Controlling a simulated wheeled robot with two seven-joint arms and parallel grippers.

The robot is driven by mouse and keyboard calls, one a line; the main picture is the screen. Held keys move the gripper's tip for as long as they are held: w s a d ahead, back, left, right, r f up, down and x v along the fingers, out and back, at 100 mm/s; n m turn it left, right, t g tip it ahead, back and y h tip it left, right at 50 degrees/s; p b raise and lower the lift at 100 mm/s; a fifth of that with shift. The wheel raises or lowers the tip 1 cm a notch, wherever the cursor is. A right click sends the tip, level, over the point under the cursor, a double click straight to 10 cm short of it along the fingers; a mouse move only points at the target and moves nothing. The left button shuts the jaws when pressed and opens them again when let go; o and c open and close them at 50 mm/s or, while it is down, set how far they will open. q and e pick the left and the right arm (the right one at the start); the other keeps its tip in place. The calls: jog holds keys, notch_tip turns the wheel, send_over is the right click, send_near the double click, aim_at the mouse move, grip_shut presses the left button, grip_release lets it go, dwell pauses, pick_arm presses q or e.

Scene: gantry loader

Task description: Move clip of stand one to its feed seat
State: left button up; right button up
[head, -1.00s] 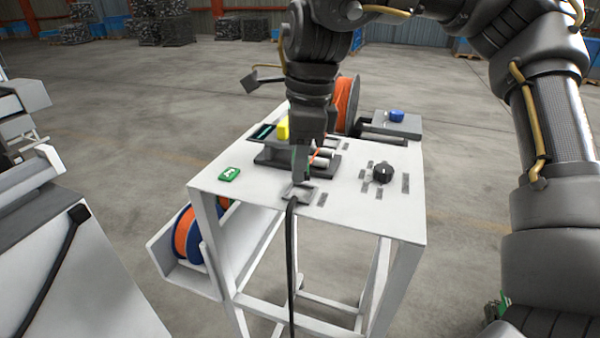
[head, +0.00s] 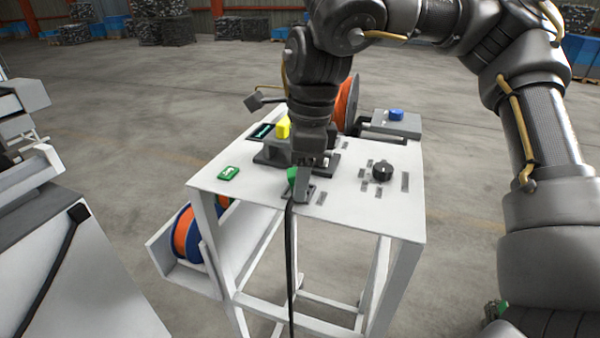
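The white stand (head: 340,215) is in the middle of the head view. My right gripper (head: 301,194) points down over the near edge of its top, at a small grey seat plate (head: 317,198). A black cable (head: 291,250) runs down from there past the front edge. A small green part (head: 292,174) shows beside the fingers; I cannot tell whether it is the clip or part of the gripper. The fingers hide most of the plate, and the clip is not clearly visible. Whether the fingers are shut on something is hidden. My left gripper is not in view.
An orange spool (head: 346,100) stands behind. A grey cabinet (head: 70,260) is at left.

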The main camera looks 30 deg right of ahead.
notch_tip(320, 180, up, 12)
jog(key=d+p, duration=0.1)
jog(key=shift+s+d+r+p, duration=0.2)
jog(key=shift+s+p, duration=0.1)
jog(key=shift+p, duration=0.1)
dwell(0.6)
